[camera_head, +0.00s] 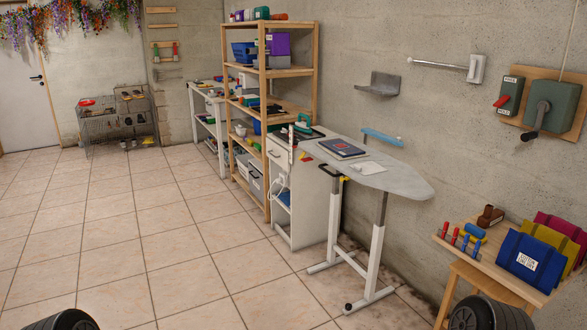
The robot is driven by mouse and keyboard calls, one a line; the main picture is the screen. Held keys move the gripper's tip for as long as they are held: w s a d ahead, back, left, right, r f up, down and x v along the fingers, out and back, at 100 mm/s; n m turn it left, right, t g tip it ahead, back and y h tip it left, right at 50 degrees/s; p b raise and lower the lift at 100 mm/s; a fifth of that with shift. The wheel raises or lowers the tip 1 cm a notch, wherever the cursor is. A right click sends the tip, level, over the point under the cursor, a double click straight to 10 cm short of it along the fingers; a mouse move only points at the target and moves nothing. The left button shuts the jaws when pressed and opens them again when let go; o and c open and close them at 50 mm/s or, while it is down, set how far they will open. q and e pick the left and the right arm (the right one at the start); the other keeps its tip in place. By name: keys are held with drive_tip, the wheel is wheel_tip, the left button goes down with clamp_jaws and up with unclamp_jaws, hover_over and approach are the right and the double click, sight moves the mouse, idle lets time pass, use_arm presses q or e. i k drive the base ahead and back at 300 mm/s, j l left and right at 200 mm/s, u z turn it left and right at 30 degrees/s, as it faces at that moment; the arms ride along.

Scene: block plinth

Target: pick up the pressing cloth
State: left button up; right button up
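A small white cloth (369,168), likely the pressing cloth, lies flat on the grey ironing board (405,184). A dark blue book or folder (342,148) lies just behind and to the left of it on the board. The cloth looks uncovered, with nothing on top of it. Neither of my grippers shows in the head view; only dark rounded parts, probably of my arms, show at the bottom edge.
A white cabinet (310,215) and a wooden shelf (265,71) stand left of the board. A light blue bar (382,137) is behind it. A wooden stand (485,270) with blue, yellow and magenta pouches is at right. The tiled floor (160,235) is clear at left.

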sight(365, 169)
drive_tip(key=i+z, duration=0.2)
drive_tip(key=i, duration=0.2)
drive_tip(key=i+j+z, duration=0.2)
drive_tip(key=i, duration=0.25)
drive_tip(key=i+j+z, duration=0.25)
drive_tip(key=i, duration=0.15)
drive_tip(key=i+j+z, duration=0.2)
drive_tip(key=i, duration=0.2)
drive_tip(key=i+j+z, duration=0.8)
drive_tip(key=j+z, duration=0.2)
drive_tip(key=i+j+z, duration=0.2)
drive_tip(key=j+z, duration=0.15)
